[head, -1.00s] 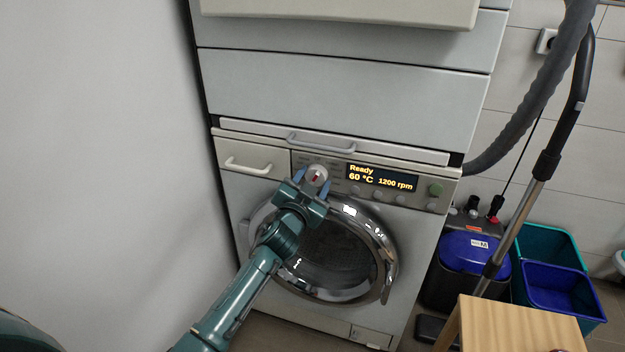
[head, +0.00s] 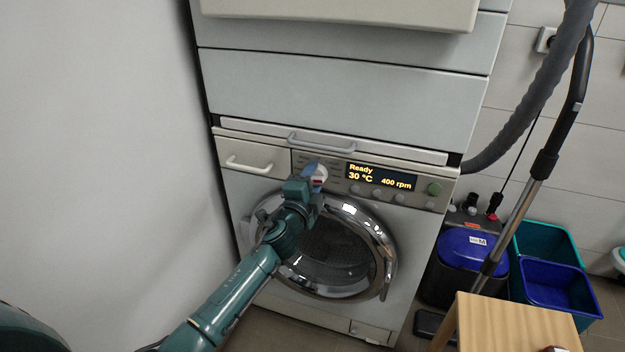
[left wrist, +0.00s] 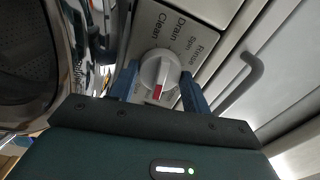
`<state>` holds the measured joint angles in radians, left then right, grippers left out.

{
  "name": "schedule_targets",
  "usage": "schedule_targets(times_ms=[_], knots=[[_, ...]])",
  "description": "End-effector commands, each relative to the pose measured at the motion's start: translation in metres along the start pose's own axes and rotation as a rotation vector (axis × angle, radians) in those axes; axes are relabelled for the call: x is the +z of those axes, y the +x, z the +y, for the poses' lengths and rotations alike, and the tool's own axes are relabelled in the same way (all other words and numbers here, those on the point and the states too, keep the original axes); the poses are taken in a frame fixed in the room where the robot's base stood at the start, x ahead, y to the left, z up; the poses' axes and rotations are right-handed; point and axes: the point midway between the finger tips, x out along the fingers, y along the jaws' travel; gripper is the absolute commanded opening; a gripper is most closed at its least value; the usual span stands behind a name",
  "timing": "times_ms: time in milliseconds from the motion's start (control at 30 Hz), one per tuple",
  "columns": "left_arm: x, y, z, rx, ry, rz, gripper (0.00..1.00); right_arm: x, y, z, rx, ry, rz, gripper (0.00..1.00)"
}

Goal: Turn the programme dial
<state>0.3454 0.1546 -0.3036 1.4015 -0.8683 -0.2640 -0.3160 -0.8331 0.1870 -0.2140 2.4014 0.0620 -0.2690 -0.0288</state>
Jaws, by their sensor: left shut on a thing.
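The programme dial (head: 319,172) is a white round knob with a red mark, on the control panel of the lower machine. In the left wrist view the dial (left wrist: 160,71) sits between two blue fingers, with its red mark toward the gripper. My left gripper (head: 315,174) is at the panel and shut on the dial; it also shows in the left wrist view (left wrist: 162,88). The display (head: 380,177) reads "Ready", "30 °C", "400 rpm". Labels such as "Drain" and "Clean" show beside the dial. My right gripper is not in view.
The round glass door (head: 340,250) is below the panel. A wooden stool (head: 520,322), blue bins (head: 560,285) and a vacuum hose (head: 530,100) stand at right.

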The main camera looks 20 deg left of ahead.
Motion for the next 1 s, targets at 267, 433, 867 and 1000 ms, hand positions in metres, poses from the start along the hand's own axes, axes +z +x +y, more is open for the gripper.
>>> schedule_targets(times_ms=[267,433,867,1000], knots=[[0.000,0.000,0.000,0.001,0.265,0.000,0.25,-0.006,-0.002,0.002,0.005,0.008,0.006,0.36],[0.000,0.000,0.000,0.001,0.412,0.001,0.25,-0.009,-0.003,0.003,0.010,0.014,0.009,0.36],[0.000,0.000,0.000,0.002,0.650,0.000,0.25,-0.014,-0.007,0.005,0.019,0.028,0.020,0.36],[0.000,0.000,0.001,0.002,0.682,0.000,0.25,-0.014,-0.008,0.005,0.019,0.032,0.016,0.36]])
